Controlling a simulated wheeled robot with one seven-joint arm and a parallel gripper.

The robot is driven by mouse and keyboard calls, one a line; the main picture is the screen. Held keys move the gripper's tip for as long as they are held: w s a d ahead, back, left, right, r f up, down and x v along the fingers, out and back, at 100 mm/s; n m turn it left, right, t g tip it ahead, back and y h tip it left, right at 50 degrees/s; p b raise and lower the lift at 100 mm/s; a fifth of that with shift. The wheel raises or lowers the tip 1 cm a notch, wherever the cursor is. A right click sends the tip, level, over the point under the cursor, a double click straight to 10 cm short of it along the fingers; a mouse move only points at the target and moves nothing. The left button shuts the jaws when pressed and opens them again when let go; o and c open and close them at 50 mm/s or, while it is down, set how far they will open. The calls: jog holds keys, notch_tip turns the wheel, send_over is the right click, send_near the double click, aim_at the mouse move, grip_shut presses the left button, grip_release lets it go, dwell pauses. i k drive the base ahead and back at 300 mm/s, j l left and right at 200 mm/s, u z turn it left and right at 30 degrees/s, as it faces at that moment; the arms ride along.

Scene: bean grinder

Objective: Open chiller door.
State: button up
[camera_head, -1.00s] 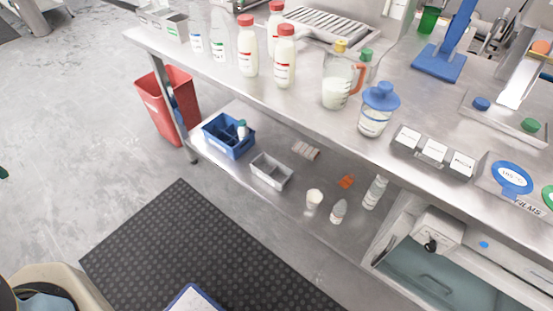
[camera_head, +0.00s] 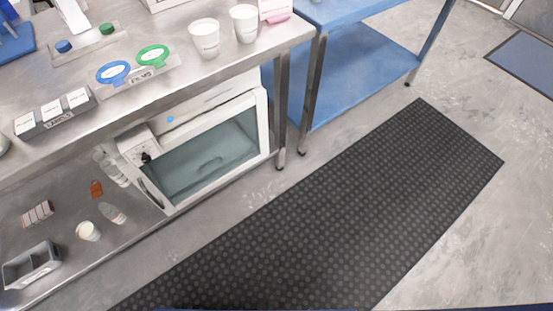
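The chiller (camera_head: 170,125) is a white box with a large glass front, standing on the lower shelf under the steel bench. Its glass door (camera_head: 205,158) faces the black mat and looks shut. A dim curved shape, perhaps a handle or something inside, shows through or on the glass. A small white box with a black knob (camera_head: 146,158) sits at the chiller's upper left corner. My gripper is not in view, so I cannot see where it is relative to the door.
A black studded mat (camera_head: 330,215) covers the floor before the chiller and is clear. A bench leg (camera_head: 281,115) stands just right of it. A blue table (camera_head: 365,65) is farther right. Bottles, a cup (camera_head: 88,231) and a grey tray (camera_head: 32,266) are on the lower shelf to the left.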

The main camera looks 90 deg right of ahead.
aim_at(257, 98)
jog(key=k+j+z, duration=0.1)
jog(key=z, duration=1.95)
jog(key=k+l+z, duration=0.25)
jog(key=k+l, duration=0.3)
jog(key=k, duration=0.15)
